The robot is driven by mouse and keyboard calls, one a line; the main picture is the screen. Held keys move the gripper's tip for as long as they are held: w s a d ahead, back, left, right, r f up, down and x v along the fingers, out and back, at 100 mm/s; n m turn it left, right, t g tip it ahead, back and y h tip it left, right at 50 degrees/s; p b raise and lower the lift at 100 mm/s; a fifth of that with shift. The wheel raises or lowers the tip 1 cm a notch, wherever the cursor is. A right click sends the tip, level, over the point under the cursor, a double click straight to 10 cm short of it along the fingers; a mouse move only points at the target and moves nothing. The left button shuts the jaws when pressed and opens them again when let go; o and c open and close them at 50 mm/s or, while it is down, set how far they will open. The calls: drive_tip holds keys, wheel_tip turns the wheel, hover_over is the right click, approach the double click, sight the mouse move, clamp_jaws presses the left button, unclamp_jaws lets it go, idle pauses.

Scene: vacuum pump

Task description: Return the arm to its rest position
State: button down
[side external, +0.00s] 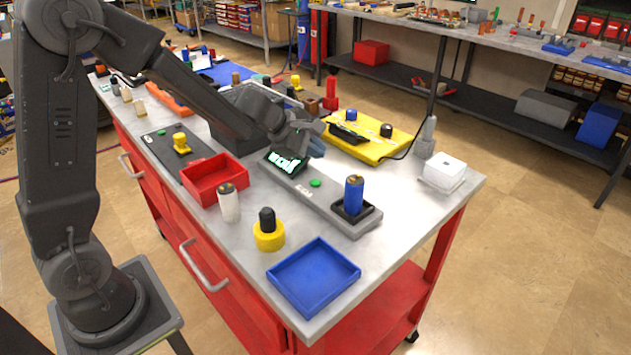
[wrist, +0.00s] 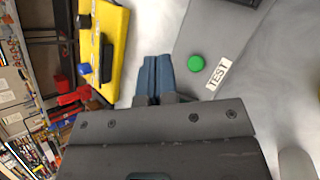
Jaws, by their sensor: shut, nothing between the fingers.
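My gripper (side external: 316,146) hangs over the middle of the bench, behind the grey tester with its lit green screen (side external: 286,162). In the wrist view its two blue-grey fingers (wrist: 154,76) lie together with nothing between them. The arm reaches out from the left across the bench. A green button (side external: 315,183) sits on the tester, beside a TEST label (wrist: 218,73). A blue cylinder (side external: 354,194) stands upright in the black socket at the tester's near end.
A yellow case (side external: 375,150) lies behind my gripper. A red tray (side external: 214,178), a white cylinder (side external: 229,203), a yellow-and-black part (side external: 268,232) and an empty blue tray (side external: 313,277) are in front. A white box (side external: 445,171) is at right.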

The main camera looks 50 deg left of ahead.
drive_tip(key=s+d+r+m+g+h, duration=0.1)
drive_tip(key=s+d+r+m+g, duration=0.1)
drive_tip(key=s+d+r+m, duration=0.85)
drive_tip(key=s+a+m+y, duration=0.2)
drive_tip(key=s+m, duration=0.4)
drive_tip(key=s, duration=0.2)
drive_tip(key=s+a+f+m+y, duration=0.1)
drive_tip(key=s+a+m+y, duration=0.1)
drive_tip(key=s+m, duration=0.3)
drive_tip(key=s+a, duration=0.1)
drive_tip(key=s, duration=0.3)
drive_tip(key=shift+m+g+y, duration=0.35)
drive_tip(key=shift+g+y, duration=0.05)
